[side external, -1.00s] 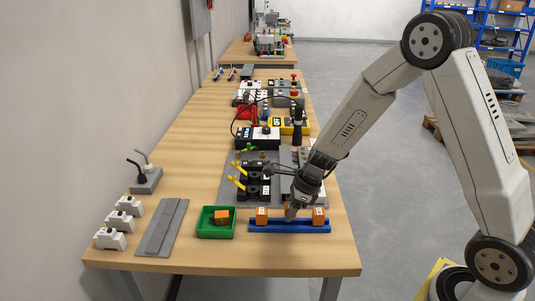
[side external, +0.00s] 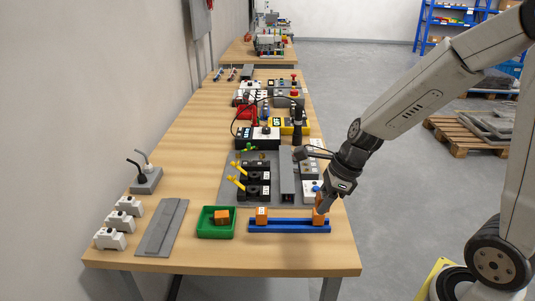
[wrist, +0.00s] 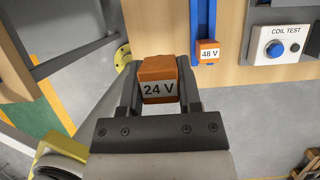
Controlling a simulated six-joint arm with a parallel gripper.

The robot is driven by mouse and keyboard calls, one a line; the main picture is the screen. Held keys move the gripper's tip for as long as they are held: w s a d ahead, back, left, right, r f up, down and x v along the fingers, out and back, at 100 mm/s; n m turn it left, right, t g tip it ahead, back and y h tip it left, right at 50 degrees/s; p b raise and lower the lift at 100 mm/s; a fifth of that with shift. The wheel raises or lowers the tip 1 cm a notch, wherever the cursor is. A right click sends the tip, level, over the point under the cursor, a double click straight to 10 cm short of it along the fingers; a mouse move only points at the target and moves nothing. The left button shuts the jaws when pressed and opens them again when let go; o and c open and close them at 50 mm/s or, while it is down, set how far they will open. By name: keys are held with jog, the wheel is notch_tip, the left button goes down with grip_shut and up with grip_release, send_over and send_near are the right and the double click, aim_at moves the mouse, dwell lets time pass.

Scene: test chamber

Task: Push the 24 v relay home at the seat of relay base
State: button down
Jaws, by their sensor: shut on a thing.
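The 24 V relay (wrist: 158,70), an orange block with a white label, is clamped between both fingers of my gripper (wrist: 158,92) in the wrist view. In the side view my gripper (side external: 325,199) is shut on it above the right end of the blue rack (side external: 290,225). Against the background in the wrist view the relay looks clear of the rack. Black sockets (side external: 257,191) with yellow levers stand on a grey plate behind the rack, left of my gripper. I cannot tell which is the relay base; its seat is not visible in the wrist view.
An orange 48 V relay (wrist: 208,53) sits at the rack's near end in the wrist view. Another orange block (side external: 262,216) sits at the rack's left. A green bin (side external: 204,232) holds an orange block. A coil test box (wrist: 284,46) stands behind the rack's right end.

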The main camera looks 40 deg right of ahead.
jog(key=shift+s+r, duration=0.35)
jog(key=shift+s, duration=0.4)
jog(key=shift+s+r, duration=0.3)
jog(key=shift+s, duration=0.45)
jog(key=shift+s+r, duration=0.35)
jog(key=shift+s, duration=0.4)
send_over(249, 189)
jog(key=shift+s+d+f, duration=0.2)
jog(key=shift+d+f, duration=0.05)
jog(key=shift+f, duration=0.4)
jog(key=shift+s+d+f, duration=0.2)
jog(key=shift+f, duration=0.45)
jog(key=shift+f, duration=0.15)
jog(key=shift+f, duration=2.75)
jog(key=shift+f, duration=1.2)
